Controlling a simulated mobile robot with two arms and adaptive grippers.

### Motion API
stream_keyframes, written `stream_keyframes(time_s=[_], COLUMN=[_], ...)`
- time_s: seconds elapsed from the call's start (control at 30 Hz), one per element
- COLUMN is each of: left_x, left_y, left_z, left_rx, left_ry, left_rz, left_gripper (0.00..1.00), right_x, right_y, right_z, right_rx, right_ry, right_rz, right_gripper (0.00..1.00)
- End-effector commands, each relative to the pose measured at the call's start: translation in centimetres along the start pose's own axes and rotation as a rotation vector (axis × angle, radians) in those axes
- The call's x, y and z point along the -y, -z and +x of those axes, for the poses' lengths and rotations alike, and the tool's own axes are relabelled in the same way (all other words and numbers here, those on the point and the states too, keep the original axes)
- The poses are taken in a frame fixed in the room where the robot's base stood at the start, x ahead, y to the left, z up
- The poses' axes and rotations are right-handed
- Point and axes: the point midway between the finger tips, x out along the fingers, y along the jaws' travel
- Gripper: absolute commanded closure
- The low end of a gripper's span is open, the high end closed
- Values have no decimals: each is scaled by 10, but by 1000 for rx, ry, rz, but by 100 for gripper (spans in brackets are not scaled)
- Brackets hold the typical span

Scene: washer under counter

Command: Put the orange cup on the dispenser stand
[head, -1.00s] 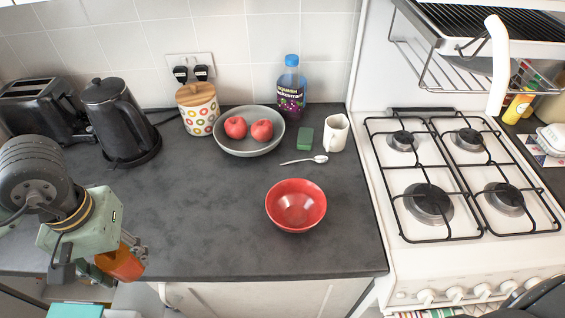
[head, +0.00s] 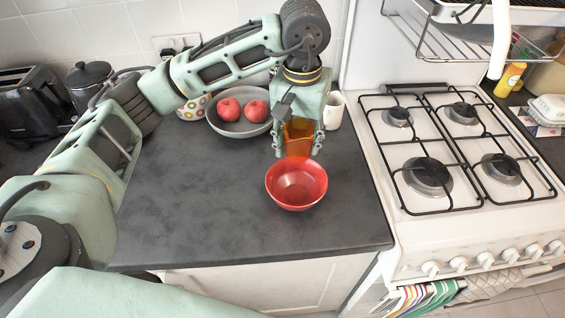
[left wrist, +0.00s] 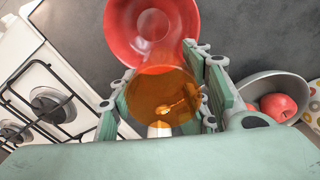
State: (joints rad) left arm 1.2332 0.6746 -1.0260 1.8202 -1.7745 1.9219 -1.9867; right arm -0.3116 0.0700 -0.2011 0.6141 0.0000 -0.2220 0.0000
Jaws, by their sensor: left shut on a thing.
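The orange cup (head: 298,136) is see-through and held in my left gripper (head: 299,147), which is shut on it. In the head view the cup hangs behind the red bowl, over the back right of the counter. In the left wrist view the cup (left wrist: 158,100) sits between the green finger pads, and a spoon shows through it. I see no dispenser stand that I can make out. My right gripper is not in view.
The red bowl (head: 296,188) stands close in front of the cup. A grey bowl (head: 236,128) with two red fruits and a white mug (head: 335,110) are near the gripper. The gas hob (head: 440,205) is to the right. The front left counter is clear.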

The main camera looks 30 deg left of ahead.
Motion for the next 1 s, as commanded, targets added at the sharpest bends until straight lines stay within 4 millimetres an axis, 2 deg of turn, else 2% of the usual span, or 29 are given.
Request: stream_keyframes(time_s=[0.03, 0.1, 0.27, 0.37, 0.73, 0.9, 1.0], left_x=[-7, -13, -17, -4, 76, 94, 96], left_y=[11, 23, 35, 38, 42, 44, 44], left_z=[1, -3, -7, -2, 45, 58, 64], left_rx=[4, 9, 23, 26, 27, 25, 25], left_ry=[-2, -2, 0, 3, 4, 2, 1], left_rz=[-14, -30, -48, -54, -54, -51, -50], left_gripper=[76, 76, 76, 76, 76, 76, 76], right_x=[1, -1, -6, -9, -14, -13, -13], right_y=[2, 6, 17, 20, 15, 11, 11], right_z=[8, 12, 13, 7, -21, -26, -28], right_rx=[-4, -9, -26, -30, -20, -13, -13], right_ry=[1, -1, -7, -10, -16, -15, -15], right_rz=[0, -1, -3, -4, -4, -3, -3], right_gripper=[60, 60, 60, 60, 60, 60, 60])
